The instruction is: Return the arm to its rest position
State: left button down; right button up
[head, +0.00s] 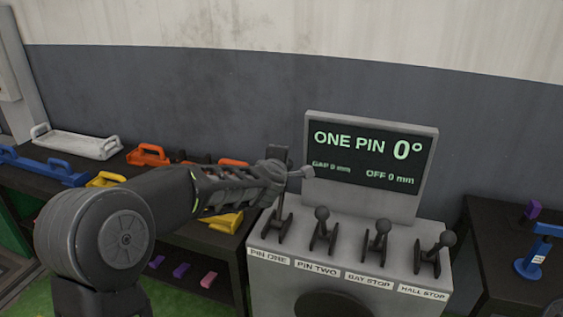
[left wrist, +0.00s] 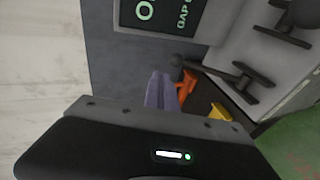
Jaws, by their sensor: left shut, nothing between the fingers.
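My left arm comes in from the left in the head view, and its gripper (head: 301,173) is above the left end of a grey console (head: 350,290). In the left wrist view the gripper's fingers (left wrist: 160,90) are together with nothing between them. The PIN ONE lever (head: 276,223) stands below the gripper, and its upper part is partly hidden by it; I cannot tell whether they touch. The PIN TWO (head: 322,231), BAY STOP (head: 377,241) and HALL STOP (head: 433,253) levers stand to its right, clear of the arm. My right gripper is not in view.
The console screen (head: 368,158) reads ONE PIN 0°, with GAP 0 mm and OFF 0 mm. A dark bench (head: 232,262) at the left holds a white tray (head: 78,143) and blue, orange and yellow pieces. Another dark table (head: 495,245) with a blue stand (head: 530,262) is at the right.

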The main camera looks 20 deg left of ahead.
pick_arm(q)
jog(key=s+d+f+m+g+h, duration=0.15)
jog(key=s+d+f+m, duration=0.3)
jog(key=f, duration=0.55)
jog(key=s+d+f+m+g+h, duration=0.15)
jog(key=s+d+f+m, duration=0.35)
jog(key=f, duration=0.5)
jog(key=s+d+f+m+g+h, duration=0.1)
jog(key=s+d+f+m+g, duration=0.25)
jog(key=s+f, duration=0.45)
jog(key=s+d+f+m+g+h, duration=0.1)
jog(key=s+f+g, duration=0.1)
jog(key=s+f, duration=0.4)
jog(key=s+d+f+m+g, duration=0.2)
jog(key=s+f, duration=0.3)
jog(key=s, duration=0.7)
jog(key=s+d+f+m+g+h, duration=0.1)
jog(key=s+f+g, duration=0.1)
jog(key=s+f, duration=0.4)
jog(key=s, duration=0.3)
jog(key=shift+s+d+f+g+h, duration=0.2)
jog(key=shift+d+f+g+h, duration=0.1)
jog(key=shift+g, duration=0.05)
